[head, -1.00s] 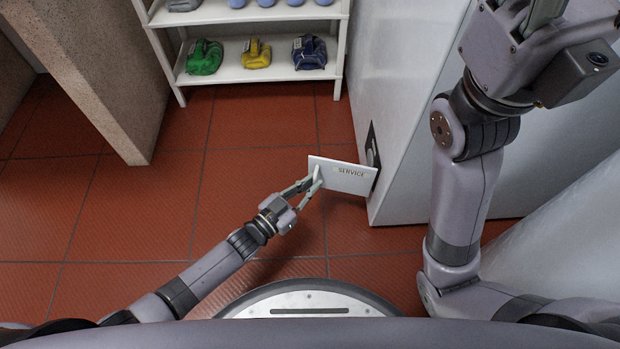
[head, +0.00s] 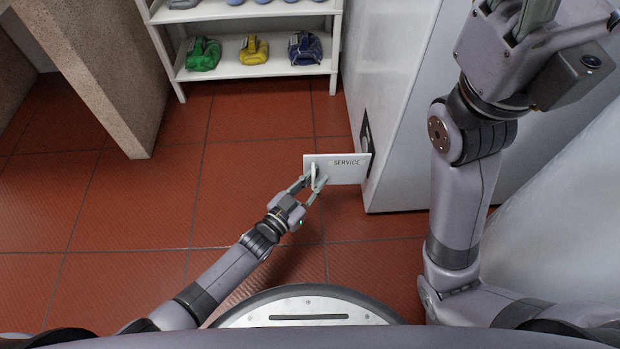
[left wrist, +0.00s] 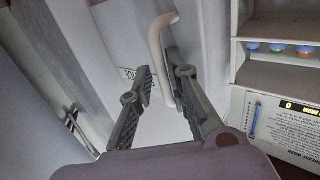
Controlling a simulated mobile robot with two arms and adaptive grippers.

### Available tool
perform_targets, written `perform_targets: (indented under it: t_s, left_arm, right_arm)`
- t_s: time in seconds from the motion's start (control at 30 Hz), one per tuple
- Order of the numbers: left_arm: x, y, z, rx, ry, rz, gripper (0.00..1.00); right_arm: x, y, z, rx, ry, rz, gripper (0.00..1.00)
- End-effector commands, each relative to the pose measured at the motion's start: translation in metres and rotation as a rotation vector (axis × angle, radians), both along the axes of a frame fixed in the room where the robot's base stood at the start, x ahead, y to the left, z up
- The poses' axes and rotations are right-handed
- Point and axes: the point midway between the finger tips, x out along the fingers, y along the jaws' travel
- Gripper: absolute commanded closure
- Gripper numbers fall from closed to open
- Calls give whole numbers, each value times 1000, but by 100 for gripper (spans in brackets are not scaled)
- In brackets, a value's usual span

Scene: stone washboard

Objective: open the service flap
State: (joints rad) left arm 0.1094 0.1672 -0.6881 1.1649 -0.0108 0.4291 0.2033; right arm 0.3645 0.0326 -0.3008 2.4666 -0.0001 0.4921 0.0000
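The service flap (head: 345,171) is a white panel marked SERVICE, swung out from the side of the white cabinet (head: 400,110). A dark recess (head: 365,135) shows behind its hinged edge. A white bar handle (head: 313,177) stands at the flap's free end; it also shows in the left wrist view (left wrist: 158,42). My left gripper (head: 315,182) is at the handle with its fingers apart. In the left wrist view the handle lies between the fingers (left wrist: 158,68), with a gap on the left finger's side. My right gripper (head: 520,18) is raised at the top right, its fingertips cut off.
A white shelf (head: 255,69) at the back holds green (head: 203,54), yellow (head: 254,49) and blue (head: 305,47) bundles. A stone pillar (head: 110,70) stands at left. The red tiled floor (head: 130,215) is clear left of the flap.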

Motion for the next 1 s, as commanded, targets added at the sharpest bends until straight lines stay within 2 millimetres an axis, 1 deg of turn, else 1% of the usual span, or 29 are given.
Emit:
perform_targets:
  t_s: [0.03,0.2,0.47,0.57,0.67,1.0]
  left_arm:
    - [0,-2,2,-2,-5,-2,82]
    - [1,0,2,-2,-4,1,72]
    - [2,3,1,-1,0,4,72]
    - [-2,6,0,0,1,4,72]
    - [-12,14,-2,1,3,4,72]
    - [-67,57,0,1,1,1,72]
  right_arm:
    - [0,0,0,1,1,0,36]
    - [1,0,-1,0,3,0,36]
    - [0,-1,0,5,2,0,36]
    - [0,-1,0,6,2,0,36]
    - [0,-1,0,4,1,0,36]
    - [0,-1,0,2,1,0,36]
